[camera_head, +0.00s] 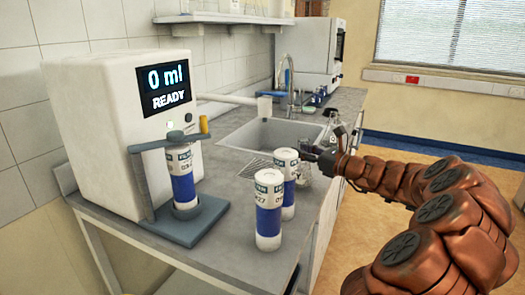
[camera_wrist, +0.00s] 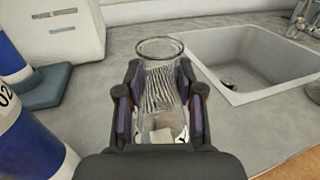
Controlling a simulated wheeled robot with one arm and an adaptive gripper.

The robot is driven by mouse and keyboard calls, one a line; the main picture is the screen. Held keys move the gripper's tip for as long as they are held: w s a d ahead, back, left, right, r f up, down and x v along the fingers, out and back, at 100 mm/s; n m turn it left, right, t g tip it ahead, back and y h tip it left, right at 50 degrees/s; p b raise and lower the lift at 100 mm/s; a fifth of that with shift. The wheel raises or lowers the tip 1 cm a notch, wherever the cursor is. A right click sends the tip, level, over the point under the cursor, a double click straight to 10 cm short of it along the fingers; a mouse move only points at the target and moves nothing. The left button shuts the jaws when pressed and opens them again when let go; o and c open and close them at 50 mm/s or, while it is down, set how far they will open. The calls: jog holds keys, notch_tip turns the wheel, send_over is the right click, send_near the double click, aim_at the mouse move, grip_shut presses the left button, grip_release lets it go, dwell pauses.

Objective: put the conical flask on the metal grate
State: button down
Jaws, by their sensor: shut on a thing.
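The conical flask is clear glass and sits between the fingers of my gripper (camera_wrist: 160,92). Its round rim and glass body (camera_wrist: 160,50) show in the wrist view, rim pointing away from the wrist. In the head view my gripper (camera_head: 314,156) is beside the bottles at the counter's right edge, with the flask (camera_head: 304,173) faintly visible there. The metal grate (camera_head: 254,168) lies on the counter in front of the sink, partly hidden behind a bottle. Fine dark lines show through the flask in the wrist view. I cannot tell whether the flask touches the counter.
Two white and blue bottles (camera_head: 269,215) (camera_head: 287,165) stand close to my gripper. A white dispenser (camera_head: 110,130) reading 0 ml holds a similar bottle (camera_head: 181,178). The sink (camera_head: 268,134) is behind the grate. Bare counter lies left of the front bottle.

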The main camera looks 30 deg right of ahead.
jog(key=f+x, duration=0.1)
jog(key=x, duration=1.4)
jog(key=shift+f, duration=0.2)
jog(key=shift+a+f, duration=0.1)
jog(key=c, duration=0.7)
grip_release()
